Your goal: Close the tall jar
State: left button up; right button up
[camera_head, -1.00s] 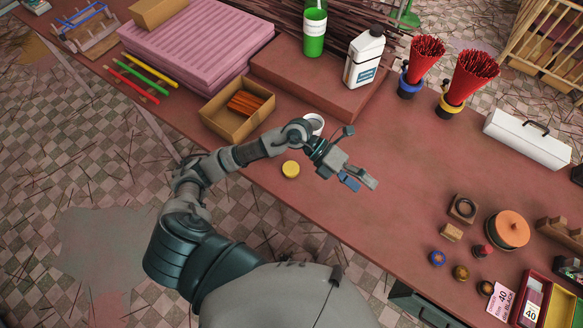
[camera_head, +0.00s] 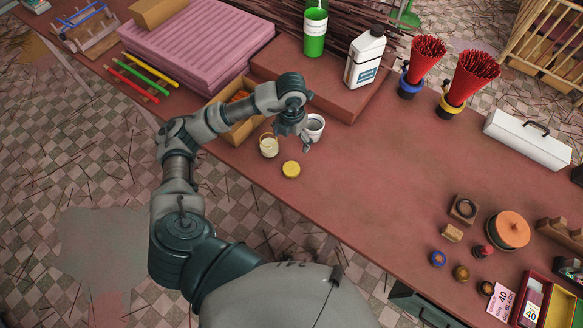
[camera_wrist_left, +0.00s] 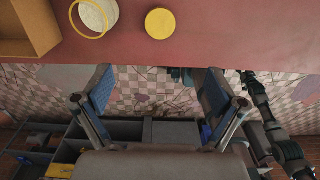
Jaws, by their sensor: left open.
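A small glass jar (camera_head: 268,148) with pale contents stands uncovered near the table's front edge, beside the cardboard box. A jar with a yellow rim, seemingly the same one, shows in the left wrist view (camera_wrist_left: 95,16). A round yellow lid (camera_head: 291,169) lies flat on the table just right of and in front of the jar; it also shows in the left wrist view (camera_wrist_left: 160,23). My left gripper (camera_head: 306,146) is open and empty, above the table close behind the lid and right of the jar. In the left wrist view its two fingers (camera_wrist_left: 155,92) are wide apart.
A white cup (camera_head: 314,128) with dark contents stands right beside my left gripper. A cardboard box (camera_head: 247,130) of brown sticks is partly hidden by my arm. A raised board (camera_head: 340,108) bears bottles behind. The table's middle is clear.

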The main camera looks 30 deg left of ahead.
pick_arm(q)
send_over(291, 168)
notch_tip(291, 168, down, 12)
jog(key=shift+w+p, duration=0.1)
jog(key=shift+p, duration=0.35)
jog(key=shift+f+p, duration=0.45)
jog(key=shift+f, duration=2.15)
jog(key=c, duration=0.8)
